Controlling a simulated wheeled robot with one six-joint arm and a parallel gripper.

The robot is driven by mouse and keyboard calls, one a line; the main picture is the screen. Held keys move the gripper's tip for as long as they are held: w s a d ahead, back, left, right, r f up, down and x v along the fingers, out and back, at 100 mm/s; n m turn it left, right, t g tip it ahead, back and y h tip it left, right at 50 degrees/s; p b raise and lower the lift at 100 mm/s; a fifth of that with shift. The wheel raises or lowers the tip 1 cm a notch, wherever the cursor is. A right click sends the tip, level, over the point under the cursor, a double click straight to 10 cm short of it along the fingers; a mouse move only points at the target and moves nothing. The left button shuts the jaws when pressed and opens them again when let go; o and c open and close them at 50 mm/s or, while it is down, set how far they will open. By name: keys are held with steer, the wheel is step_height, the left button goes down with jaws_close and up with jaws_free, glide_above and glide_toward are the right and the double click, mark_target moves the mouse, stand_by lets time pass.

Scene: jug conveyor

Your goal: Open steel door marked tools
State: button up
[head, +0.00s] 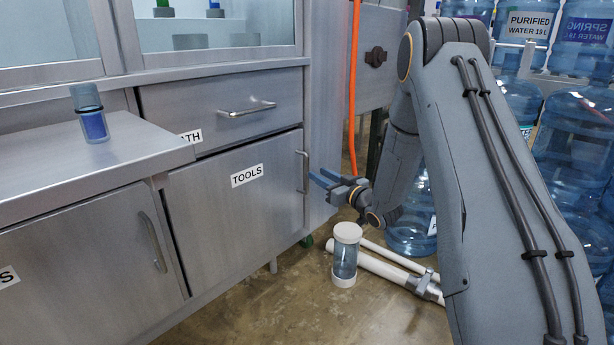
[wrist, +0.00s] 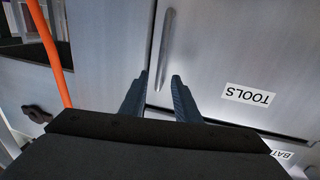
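The steel door marked TOOLS (head: 238,205) is shut, below a drawer in the steel cabinet. Its vertical bar handle (head: 304,172) is near the door's right edge. My gripper (head: 318,177) is open, with its blue fingers pointing toward the handle from the right. In the wrist view the picture is upside down. There the handle (wrist: 165,48) lies beyond and between the two fingertips of my gripper (wrist: 157,80). The TOOLS label (wrist: 249,95) is to the right of them. Nothing is between the fingers, and I cannot tell any contact with the handle.
A drawer (head: 220,108) with its own handle sits above the door. A steel counter (head: 60,160) with a small blue bottle (head: 91,113) juts out at left. A white-capped canister (head: 345,262) and white pipes (head: 385,268) are on the floor below my gripper. Water jugs (head: 575,130) stand at right.

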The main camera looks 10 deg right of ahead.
steer(key=b+x, duration=0.3)
steer(key=x, duration=0.4)
steer(key=shift+w+a, duration=0.2)
steer(key=shift+w, duration=0.05)
steer(key=shift+c, duration=0.2)
jaws_close()
steer(key=shift+d, duration=0.1)
